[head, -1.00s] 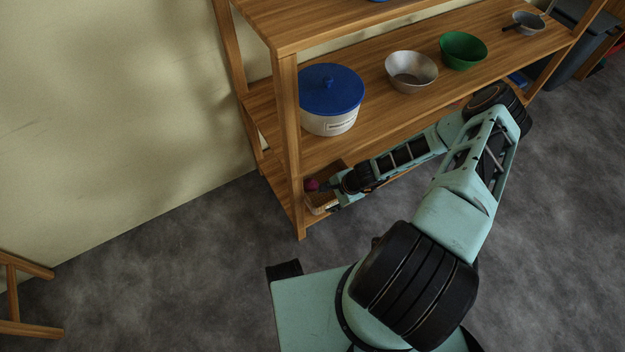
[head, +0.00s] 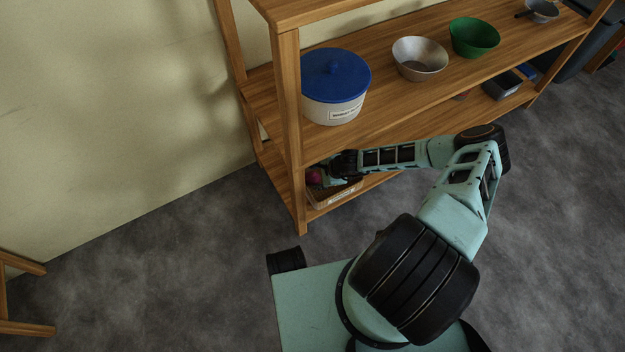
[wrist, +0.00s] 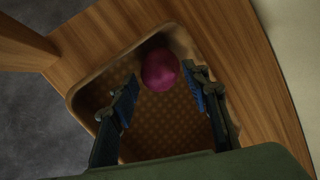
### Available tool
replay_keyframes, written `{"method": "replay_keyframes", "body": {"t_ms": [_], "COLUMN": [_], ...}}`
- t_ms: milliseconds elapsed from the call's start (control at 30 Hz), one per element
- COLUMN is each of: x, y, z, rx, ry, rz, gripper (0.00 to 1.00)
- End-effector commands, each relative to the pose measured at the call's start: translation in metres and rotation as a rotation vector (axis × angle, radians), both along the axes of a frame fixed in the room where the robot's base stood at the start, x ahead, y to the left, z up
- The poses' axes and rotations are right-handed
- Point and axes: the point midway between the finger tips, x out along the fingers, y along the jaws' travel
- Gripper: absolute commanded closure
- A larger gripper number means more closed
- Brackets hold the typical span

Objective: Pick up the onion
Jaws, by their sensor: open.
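The onion is a round magenta-purple ball (wrist: 160,70) in the wrist view, lying near the far end of a shallow basket (wrist: 82,98) with a patterned bottom. In the head view the onion (head: 313,177) shows as a small purple spot on the lower shelf, beside the post. My gripper (wrist: 163,85) is open over the basket, with one finger on each side. The onion lies at and just beyond the fingertips, between their lines. I cannot tell whether either finger touches it. In the head view my gripper (head: 326,176) reaches in under the middle shelf.
A wooden shelf post (head: 289,130) stands close to the left of my gripper. The middle shelf above (head: 390,110) holds a blue-lidded white pot (head: 335,88), a metal bowl (head: 419,59) and a green bowl (head: 474,38). A dark tray (head: 502,85) sits farther right on the lower shelf.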

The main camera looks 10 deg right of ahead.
Motion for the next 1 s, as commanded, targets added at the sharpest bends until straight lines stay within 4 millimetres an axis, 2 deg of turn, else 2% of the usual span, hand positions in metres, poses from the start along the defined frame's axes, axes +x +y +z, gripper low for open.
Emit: {"method": "replay_keyframes", "body": {"t_ms": [33, 167, 467, 767, 1000], "x": [0.003, 0.009, 0.012, 0.012, 0.012], "y": [0.003, 0.007, 0.008, 0.008, 0.008], "z": [-0.012, -0.024, -0.026, -0.025, -0.025], "rx": [0.001, 0.001, 0.000, 0.000, 0.000], "ry": [0.000, 0.000, 0.000, 0.000, -0.002], "rz": [0.000, 0.000, 0.001, 0.001, 0.002], "gripper": [0.57, 0.57, 0.57, 0.88, 0.89]}}
